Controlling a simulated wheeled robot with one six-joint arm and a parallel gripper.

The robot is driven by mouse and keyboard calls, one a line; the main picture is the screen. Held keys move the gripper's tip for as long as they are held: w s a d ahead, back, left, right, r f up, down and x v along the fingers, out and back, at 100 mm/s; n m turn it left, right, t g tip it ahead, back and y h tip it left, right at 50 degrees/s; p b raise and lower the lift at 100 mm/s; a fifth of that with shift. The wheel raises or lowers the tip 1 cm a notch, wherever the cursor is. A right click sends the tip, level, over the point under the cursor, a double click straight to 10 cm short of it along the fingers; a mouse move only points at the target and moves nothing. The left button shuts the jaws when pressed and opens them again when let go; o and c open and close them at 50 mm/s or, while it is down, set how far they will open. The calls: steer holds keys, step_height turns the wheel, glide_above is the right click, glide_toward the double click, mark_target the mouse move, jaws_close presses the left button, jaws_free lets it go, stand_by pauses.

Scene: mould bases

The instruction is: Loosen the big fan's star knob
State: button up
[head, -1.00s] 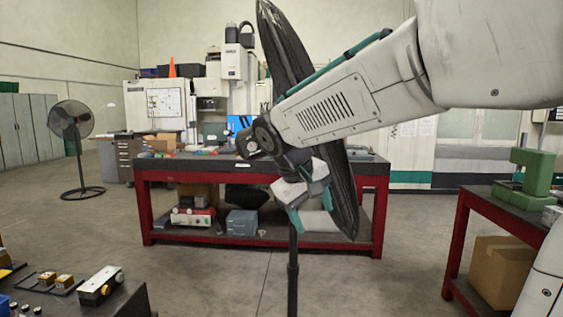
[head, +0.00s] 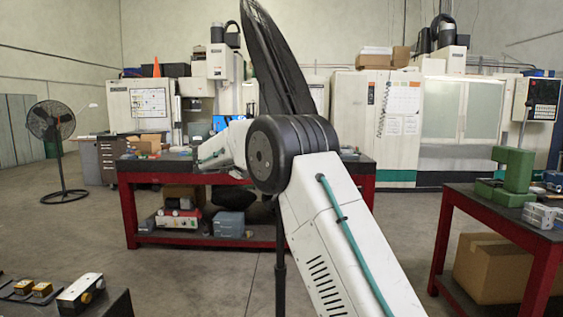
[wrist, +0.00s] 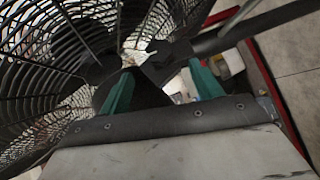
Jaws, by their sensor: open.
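The big fan (head: 275,60) stands in the middle of the head view, its dark cage seen nearly edge-on and partly hidden by my arm. Its pole (head: 281,275) shows below. In the wrist view the fan's cage (wrist: 40,65) fills the left side. My gripper (wrist: 162,88) is open, its two teal fingers pointing at the fan's hub area. A dark clamp-like part (wrist: 168,62) with a dark tube running up to the right lies beyond and between the fingertips. I cannot tell the star knob apart from it, nor whether the fingers touch anything. My gripper is hidden in the head view.
A red workbench (head: 125,205) stands behind the fan. Another red table (head: 470,215) with a green vise-like block (head: 513,175) is at the right. A smaller-looking pedestal fan (head: 52,125) stands far left. Open floor lies left of the fan.

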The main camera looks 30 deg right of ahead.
steer(key=x, duration=0.7)
steer(key=shift+d, duration=0.3)
steer(key=shift+w, duration=0.15)
steer(key=c, duration=1)
